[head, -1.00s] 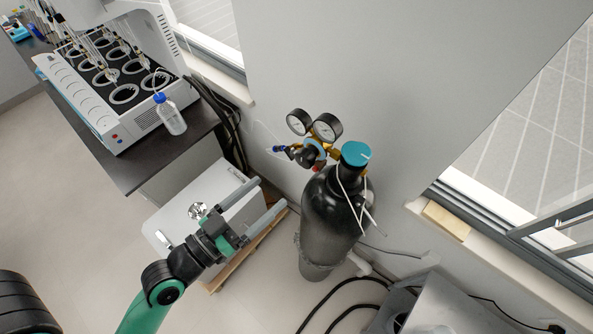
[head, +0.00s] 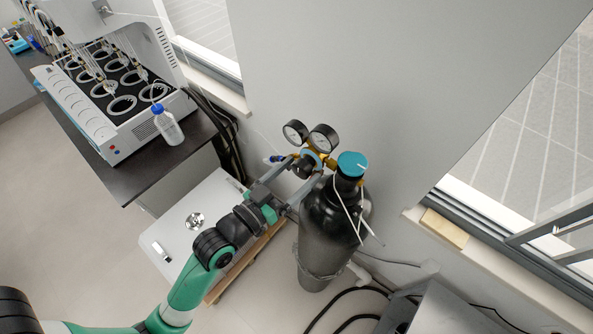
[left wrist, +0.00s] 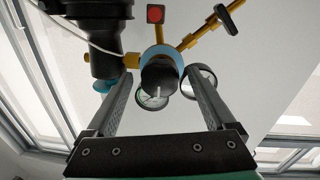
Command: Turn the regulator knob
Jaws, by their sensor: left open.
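The regulator (head: 313,157) has a blue body, brass fittings and two round gauges (head: 323,138), and is fixed at the top of a dark gas cylinder (head: 325,235). Its black knob (head: 304,167) faces my arm. The knob (left wrist: 160,76) shows large in the left wrist view, with a pale mark on its face. My left gripper (head: 307,168) is open, its two fingers pointing at the regulator. In the left wrist view, the fingers (left wrist: 160,78) stand on either side of the knob, with gaps visible; I cannot tell the exact depth. My right gripper is not in view.
A teal-topped cylinder valve (head: 352,164) with a white cord stands just right of the regulator. A white box (head: 190,215) sits below my left arm. A dark bench (head: 150,175) with a distiller (head: 105,105) and blue-capped bottle (head: 168,128) is at left. The wall is behind.

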